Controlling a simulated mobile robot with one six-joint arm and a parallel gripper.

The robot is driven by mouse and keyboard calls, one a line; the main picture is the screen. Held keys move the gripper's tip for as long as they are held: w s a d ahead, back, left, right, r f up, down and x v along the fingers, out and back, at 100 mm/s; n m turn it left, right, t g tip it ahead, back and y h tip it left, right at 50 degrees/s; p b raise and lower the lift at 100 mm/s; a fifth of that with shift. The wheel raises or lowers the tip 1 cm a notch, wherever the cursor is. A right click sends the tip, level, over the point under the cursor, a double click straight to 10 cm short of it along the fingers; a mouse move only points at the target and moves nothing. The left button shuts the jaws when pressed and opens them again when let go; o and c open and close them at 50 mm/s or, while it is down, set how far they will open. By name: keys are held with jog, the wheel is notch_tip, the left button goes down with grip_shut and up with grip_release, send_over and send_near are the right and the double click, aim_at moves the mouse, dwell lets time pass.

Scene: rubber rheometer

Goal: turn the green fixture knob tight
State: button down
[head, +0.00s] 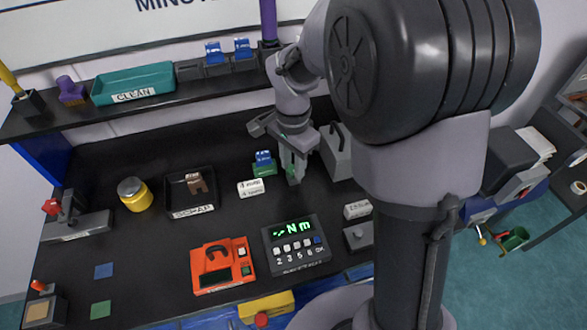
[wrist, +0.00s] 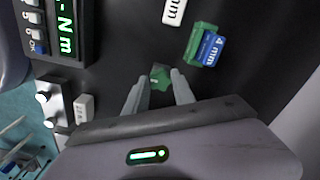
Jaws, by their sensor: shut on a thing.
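The green knob (wrist: 160,77) shows between the fingertips of my gripper (wrist: 161,86) in the wrist view, and my gripper is shut on it. In the head view my gripper (head: 293,176) points down at the black bench top, and only a bit of the green knob (head: 291,171) shows past the fingers. A green block with a blue piece marked 4 mm (head: 263,163) stands just left of the gripper; it also shows in the wrist view (wrist: 206,46). The black torque display (head: 296,245) reads a dash and Nm in green.
An orange device (head: 222,265) stands left of the display. White labelled blocks (head: 250,188) lie close to my gripper. A scrap tray (head: 178,205) and a yellow jar (head: 133,193) are farther left. A grey block (head: 337,150) stands just right of the gripper.

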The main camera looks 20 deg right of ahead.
jog(key=shift+m, duration=0.6)
jog(key=shift+w+f+m+b, duration=0.1)
jog(key=shift+f+m+b, duration=0.1)
jog(key=shift+m+b, duration=0.8)
jog(key=shift+m, duration=1)
jog(key=shift+r+m, duration=0.2)
jog(key=shift+m, duration=0.1)
jog(key=c, duration=1.2)
grip_release()
